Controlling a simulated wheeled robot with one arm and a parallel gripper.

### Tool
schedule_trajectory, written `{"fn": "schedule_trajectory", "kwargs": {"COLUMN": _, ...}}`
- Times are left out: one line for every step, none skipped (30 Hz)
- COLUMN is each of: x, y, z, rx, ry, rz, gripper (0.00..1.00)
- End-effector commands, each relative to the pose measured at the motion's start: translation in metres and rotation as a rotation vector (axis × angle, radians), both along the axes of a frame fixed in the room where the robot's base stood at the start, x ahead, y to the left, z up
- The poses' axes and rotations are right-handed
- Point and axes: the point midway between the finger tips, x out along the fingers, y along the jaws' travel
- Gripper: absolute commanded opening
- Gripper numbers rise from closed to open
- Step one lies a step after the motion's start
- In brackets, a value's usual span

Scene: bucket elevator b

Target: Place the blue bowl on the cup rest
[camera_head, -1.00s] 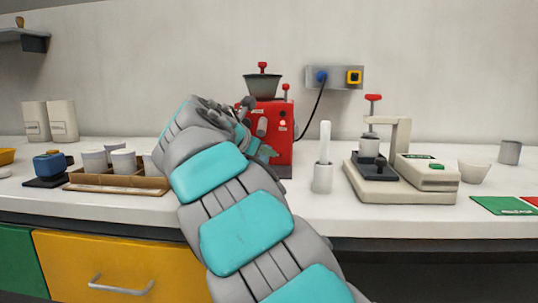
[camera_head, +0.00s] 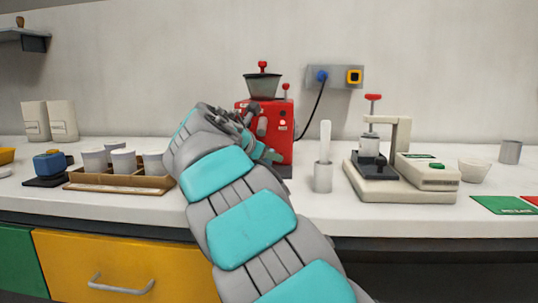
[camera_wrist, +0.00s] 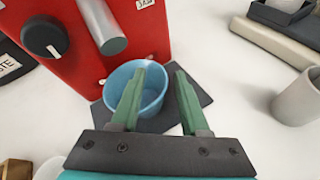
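The blue bowl (camera_wrist: 151,78) is in front of the red machine (camera_wrist: 105,60) in the wrist view, under its grey spout and over a dark plate (camera_wrist: 190,88). I cannot tell whether it touches the plate, or whether this plate is the cup rest. My gripper (camera_wrist: 167,70) has two green fingers, spread apart. The left finger overlaps the bowl's opening; the right finger is just outside its right rim. Nothing shows as pinched between them. In the head view my arm reaches to the red machine (camera_head: 282,118) and hides the bowl.
A wooden tray (camera_head: 120,184) with white cups stands left of my arm. Farther right are a white bowl (camera_head: 473,171) and a grey cup (camera_head: 510,152). Counter space between holder and tray is mostly behind my arm.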

Motion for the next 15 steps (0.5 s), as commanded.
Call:
{"fn": "schedule_trajectory", "kwargs": {"x": 0.000, "y": 0.000, "z": 0.000, "rx": 0.000, "ry": 0.000, "rz": 0.000, "gripper": 0.49}}
{"fn": "schedule_trajectory", "kwargs": {"x": 0.000, "y": 0.000, "z": 0.000, "rx": 0.000, "ry": 0.000, "rz": 0.000, "gripper": 0.49}}
{"fn": "schedule_trajectory", "kwargs": {"x": 0.000, "y": 0.000, "z": 0.000, "rx": 0.000, "ry": 0.000, "rz": 0.000, "gripper": 0.49}}
{"fn": "schedule_trajectory", "kwargs": {"x": 0.000, "y": 0.000, "z": 0.000, "rx": 0.000, "ry": 0.000, "rz": 0.000, "gripper": 0.49}}
{"fn": "schedule_trajectory", "kwargs": {"x": 0.000, "y": 0.000, "z": 0.000, "rx": 0.000, "ry": 0.000, "rz": 0.000, "gripper": 0.49}}
{"fn": "schedule_trajectory", "kwargs": {"x": 0.000, "y": 0.000, "z": 0.000, "rx": 0.000, "ry": 0.000, "rz": -0.001, "gripper": 0.49}}
{"fn": "schedule_trajectory", "kwargs": {"x": 0.000, "y": 0.000, "z": 0.000, "rx": 0.000, "ry": 0.000, "rz": -0.001, "gripper": 0.49}}
{"fn": "schedule_trajectory", "kwargs": {"x": 0.000, "y": 0.000, "z": 0.000, "rx": 0.000, "ry": 0.000, "rz": 0.000, "gripper": 0.49}}
{"fn": "schedule_trajectory", "kwargs": {"x": 0.000, "y": 0.000, "z": 0.000, "rx": 0.000, "ry": 0.000, "rz": 0.000, "gripper": 0.49}}
{"fn": "schedule_trajectory", "kwargs": {"x": 0.000, "y": 0.000, "z": 0.000, "rx": 0.000, "ry": 0.000, "rz": 0.000, "gripper": 0.49}}
{"fn": "schedule_trajectory", "kwargs": {"x": -0.001, "y": 0.000, "z": 0.001, "rx": 0.000, "ry": 0.000, "rz": 0.000, "gripper": 0.49}}
{"fn": "schedule_trajectory", "kwargs": {"x": -0.003, "y": 0.001, "z": 0.002, "rx": 0.000, "ry": 0.000, "rz": 0.000, "gripper": 0.49}}
{"fn": "schedule_trajectory", "kwargs": {"x": -0.004, "y": 0.002, "z": 0.003, "rx": 0.000, "ry": 0.000, "rz": 0.000, "gripper": 0.49}}
{"fn": "schedule_trajectory", "kwargs": {"x": -0.007, "y": 0.003, "z": 0.004, "rx": 0.000, "ry": 0.000, "rz": 0.000, "gripper": 0.49}}
{"fn": "schedule_trajectory", "kwargs": {"x": -0.010, "y": 0.005, "z": 0.006, "rx": 0.000, "ry": 0.000, "rz": 0.000, "gripper": 0.49}}
